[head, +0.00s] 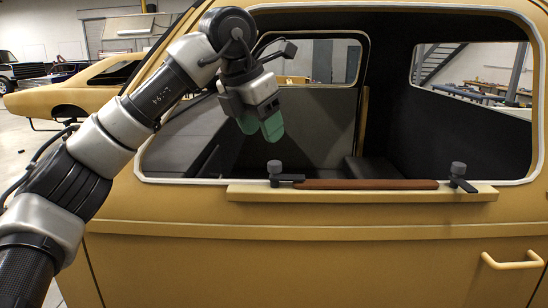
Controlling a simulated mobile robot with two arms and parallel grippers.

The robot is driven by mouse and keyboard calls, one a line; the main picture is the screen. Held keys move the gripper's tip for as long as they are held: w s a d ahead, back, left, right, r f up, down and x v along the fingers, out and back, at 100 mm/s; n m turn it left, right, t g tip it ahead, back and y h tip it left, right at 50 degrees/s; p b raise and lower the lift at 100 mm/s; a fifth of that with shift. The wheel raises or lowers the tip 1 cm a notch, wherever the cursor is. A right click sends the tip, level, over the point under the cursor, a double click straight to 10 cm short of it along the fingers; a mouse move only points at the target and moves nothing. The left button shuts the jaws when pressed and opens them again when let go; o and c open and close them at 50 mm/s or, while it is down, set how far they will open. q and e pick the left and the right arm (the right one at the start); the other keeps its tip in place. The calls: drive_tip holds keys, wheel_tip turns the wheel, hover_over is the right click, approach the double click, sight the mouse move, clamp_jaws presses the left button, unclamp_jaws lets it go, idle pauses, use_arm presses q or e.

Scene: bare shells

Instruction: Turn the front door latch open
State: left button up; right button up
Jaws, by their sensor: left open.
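The yellow vehicle door (330,265) fills the lower picture, with a window opening above it. A pale ledge (360,196) runs below the window. Two dark latches with round grey knobs and short levers stand on it: a left latch (274,172) and a right latch (458,174). I cannot tell which one is the front door latch. My left gripper (262,127), with green fingertips, is open, pointing down in front of the window. In the picture it is above the left latch, apart from it. My right gripper is out of view.
A brown bar (366,184) lies along the ledge between the latches. A pale yellow door handle (513,261) sticks out at lower right. The window frame surrounds the opening behind my gripper. Another yellow car body (70,95) stands at far left.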

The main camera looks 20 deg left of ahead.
sight(274, 162)
use_arm(q)
drive_tip(key=p+x, duration=0.1)
drive_tip(key=x, duration=0.7)
drive_tip(key=shift+c, duration=0.3)
drive_tip(key=shift+r, duration=0.1)
drive_tip(key=c, duration=0.8)
drive_tip(key=shift+c, duration=0.2)
